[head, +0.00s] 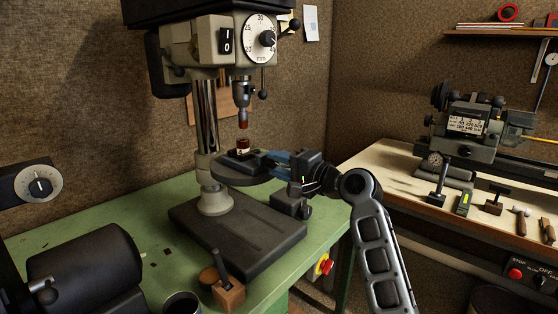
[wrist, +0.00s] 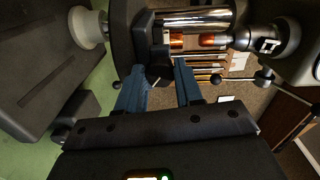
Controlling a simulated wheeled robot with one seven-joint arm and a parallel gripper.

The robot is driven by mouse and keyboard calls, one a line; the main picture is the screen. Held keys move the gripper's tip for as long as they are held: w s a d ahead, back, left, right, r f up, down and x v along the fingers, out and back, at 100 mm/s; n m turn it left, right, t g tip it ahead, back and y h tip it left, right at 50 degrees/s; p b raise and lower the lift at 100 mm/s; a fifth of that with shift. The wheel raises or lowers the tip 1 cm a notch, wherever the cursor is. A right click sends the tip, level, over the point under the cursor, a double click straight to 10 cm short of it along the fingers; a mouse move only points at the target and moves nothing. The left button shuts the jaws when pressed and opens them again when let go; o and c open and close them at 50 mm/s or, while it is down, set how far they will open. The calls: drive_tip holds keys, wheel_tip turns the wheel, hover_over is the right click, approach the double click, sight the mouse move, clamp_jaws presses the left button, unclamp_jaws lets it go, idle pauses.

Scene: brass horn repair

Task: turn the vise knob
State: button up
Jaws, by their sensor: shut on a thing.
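The small dark vise (head: 238,161) sits on the round table of the drill press. It also shows in the wrist view (wrist: 145,30), with polished bars beside it. In the wrist view, my fingers (wrist: 160,70) are shut on the dark vise knob (wrist: 159,74). The knob is dark and mostly hidden between the fingers.
The drill press column (head: 206,120) and base (head: 240,226) stand on a green bench (head: 100,228). A wooden block with a handle (head: 228,291) and a dark motor (head: 85,268) are in front. A second bench at right holds a lathe (head: 465,130) and several tools.

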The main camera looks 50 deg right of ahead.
drive_tip(key=shift+d+m, duration=0.1)
drive_tip(key=shift+m, duration=0.2)
idle(0.4)
drive_tip(key=o, duration=1)
drive_tip(key=shift+o, duration=0.2)
drive_tip(key=s+b, duration=0.1)
drive_tip(key=s, duration=0.6)
drive_tip(key=shift+s+b, duration=0.4)
drive_tip(key=shift+d+r, duration=0.1)
